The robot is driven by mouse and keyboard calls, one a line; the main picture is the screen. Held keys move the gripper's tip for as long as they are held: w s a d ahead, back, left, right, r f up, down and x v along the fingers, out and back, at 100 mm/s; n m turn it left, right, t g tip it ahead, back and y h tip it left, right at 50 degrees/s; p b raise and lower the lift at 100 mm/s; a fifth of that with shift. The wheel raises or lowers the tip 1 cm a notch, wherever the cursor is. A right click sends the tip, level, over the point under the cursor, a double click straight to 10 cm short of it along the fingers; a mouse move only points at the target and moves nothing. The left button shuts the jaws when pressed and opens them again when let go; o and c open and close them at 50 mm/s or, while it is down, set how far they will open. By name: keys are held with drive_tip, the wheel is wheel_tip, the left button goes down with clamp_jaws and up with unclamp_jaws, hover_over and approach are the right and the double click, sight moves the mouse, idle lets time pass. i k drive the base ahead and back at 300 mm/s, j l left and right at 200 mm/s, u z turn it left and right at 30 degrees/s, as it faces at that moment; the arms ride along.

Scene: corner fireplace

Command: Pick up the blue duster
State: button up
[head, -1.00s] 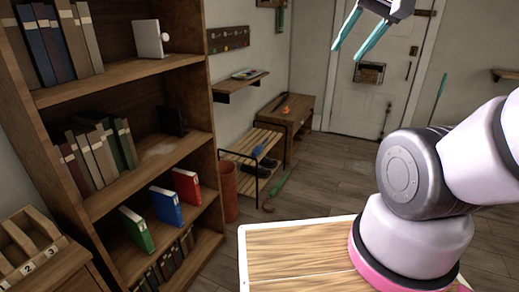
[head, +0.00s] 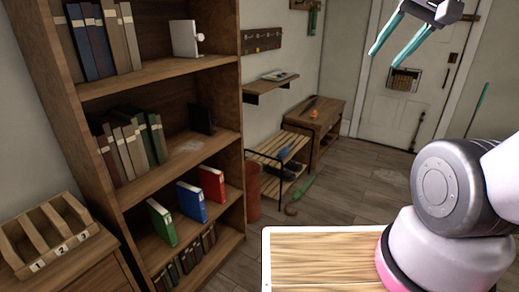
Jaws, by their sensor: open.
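A small blue thing (head: 284,152) lies on the top of the slatted shoe rack (head: 262,156). It may be the blue duster, but it is too small to tell. My gripper (head: 388,60) has two teal fingers that stand apart, with nothing between them. It hangs at the upper right, in front of the white door in the picture and well apart from the rack.
A tall bookcase (head: 155,80) with books and coloured binders fills the left. A reddish bin (head: 253,190) stands beside the rack. A green thing (head: 301,188) lies on the floor before it. A wooden bench (head: 322,115) stands behind. The floor (head: 350,195) toward the door is mostly clear.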

sight(283, 152)
drive_tip(key=i+l+u, duration=0.15)
drive_tip(key=u, duration=0.7)
drive_tip(key=i+l+u, duration=0.25)
drive_tip(key=l, duration=0.15)
drive_tip(key=l+u, duration=0.2)
drive_tip(key=l, duration=0.2)
drive_tip(key=i+l+u, duration=0.25)
drive_tip(key=l, duration=0.25)
drive_tip(key=i+l+u, duration=0.1)
drive_tip(key=l+u, duration=0.2)
drive_tip(key=l, duration=2.7)
drive_tip(key=i+l, duration=0.1)
drive_tip(key=l, duration=1.05)
drive_tip(key=i, duration=0.45)
